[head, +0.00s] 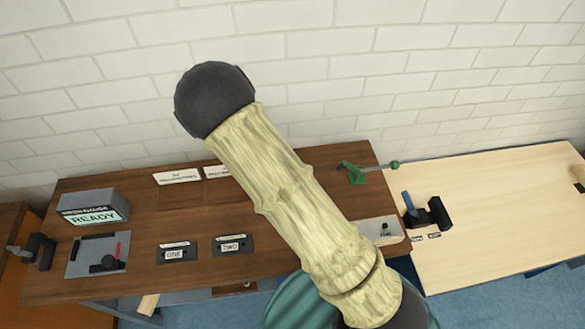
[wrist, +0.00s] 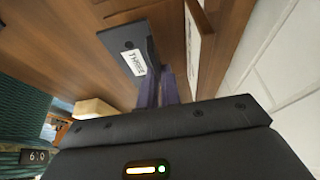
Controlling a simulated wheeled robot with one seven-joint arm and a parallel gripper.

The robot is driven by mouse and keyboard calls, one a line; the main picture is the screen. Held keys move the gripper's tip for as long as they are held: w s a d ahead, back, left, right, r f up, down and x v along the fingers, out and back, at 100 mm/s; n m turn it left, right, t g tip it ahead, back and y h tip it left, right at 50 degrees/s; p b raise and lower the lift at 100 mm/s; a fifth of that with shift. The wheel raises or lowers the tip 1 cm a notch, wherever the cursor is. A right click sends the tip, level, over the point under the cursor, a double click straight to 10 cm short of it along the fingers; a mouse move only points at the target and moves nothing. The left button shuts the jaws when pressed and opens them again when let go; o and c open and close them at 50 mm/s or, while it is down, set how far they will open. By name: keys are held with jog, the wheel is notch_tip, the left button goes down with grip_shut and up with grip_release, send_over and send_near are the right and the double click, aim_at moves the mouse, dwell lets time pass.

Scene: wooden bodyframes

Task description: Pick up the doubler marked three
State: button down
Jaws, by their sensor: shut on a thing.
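The doubler marked three (wrist: 124,44) is a dark flat plate with a white label reading THREE, seen in the wrist view. My gripper (wrist: 158,82) is shut on it, with the plate between the fingers and its label face visible. Brown wood lies behind the plate; I cannot tell whether the plate touches it. In the head view my arm crosses the middle, and the gripper and this doubler are hidden. The doublers marked one (head: 174,252) and two (head: 232,245) lie on the brown bench (head: 280,268).
A box reading READY (head: 93,214) and a grey plate (head: 82,262) with a black tool stand on the bench's left. A green clamp (head: 354,172) is at its right back, a pale tray (head: 368,232) at its right front. A light table (head: 490,220) adjoins on the right. White bricks back everything.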

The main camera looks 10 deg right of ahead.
jog(key=shift+s+a+r, duration=0.1)
jog(key=shift+s+a, duration=0.1)
jog(key=shift+a, duration=0.7)
jog(key=shift+r, duration=0.1)
dwell(0.7)
jog(key=shift+a, duration=0.15)
jog(key=shift+a+r+p, duration=0.25)
jog(key=shift+a+p, duration=0.2)
jog(key=shift+a, duration=0.5)
jog(key=shift+a+r+p, duration=0.25)
jog(key=shift+a+p, duration=0.15)
jog(key=shift+a, duration=0.5)
notch_tip(320, 180, up, 7)
jog(key=p, duration=0.5)
